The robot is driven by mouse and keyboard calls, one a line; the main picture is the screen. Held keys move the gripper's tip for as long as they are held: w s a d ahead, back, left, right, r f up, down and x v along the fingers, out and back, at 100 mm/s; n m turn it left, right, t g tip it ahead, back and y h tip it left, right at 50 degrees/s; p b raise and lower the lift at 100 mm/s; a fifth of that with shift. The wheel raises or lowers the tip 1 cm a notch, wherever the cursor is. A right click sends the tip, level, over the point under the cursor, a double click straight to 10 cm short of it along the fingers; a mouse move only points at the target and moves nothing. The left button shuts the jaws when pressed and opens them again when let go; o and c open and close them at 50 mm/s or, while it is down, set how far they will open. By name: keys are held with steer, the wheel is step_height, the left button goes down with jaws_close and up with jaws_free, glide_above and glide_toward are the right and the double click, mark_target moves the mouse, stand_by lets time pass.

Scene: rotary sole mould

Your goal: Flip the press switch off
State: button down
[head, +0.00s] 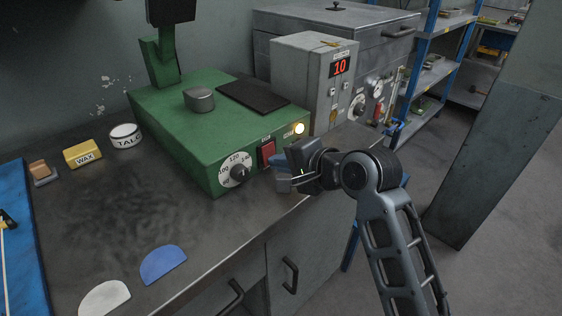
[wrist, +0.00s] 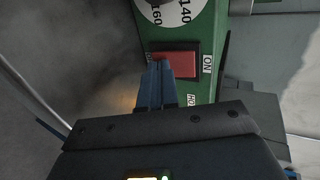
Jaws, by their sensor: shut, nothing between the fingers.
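The green press (head: 165,125) stands on the bench, with a red rocker switch (head: 267,152) on its front face. The wrist view shows the red switch (wrist: 184,62) close up, with an "ON" label at its right end and a partly hidden label at its left end. My gripper (head: 277,161) is shut and empty, just in front of the switch. In the wrist view its blue fingertips (wrist: 160,66) overlap the left part of the switch; I cannot tell whether they touch it. A round lamp (head: 299,128) on the press glows.
A numbered dial (head: 233,175) sits left of the switch on the press. A grey control box (head: 315,80) with a red "10" display stands behind. Yellow wax (head: 83,153), a talc tin (head: 124,136) and blue and white sole pieces lie on the bench, clear of my arm.

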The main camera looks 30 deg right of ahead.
steer(key=shift+w+f+t+b, duration=0.1)
steer(key=shift+f+t+b, duration=0.25)
steer(key=shift+b, duration=0.35)
steer(key=shift+r, duration=0.2)
steer(key=shift+r+p, duration=0.1)
steer(key=shift+p, duration=0.25)
steer(key=shift+r+p, duration=0.85)
steer(key=shift+p, duration=0.15)
steer(key=shift+f, duration=0.1)
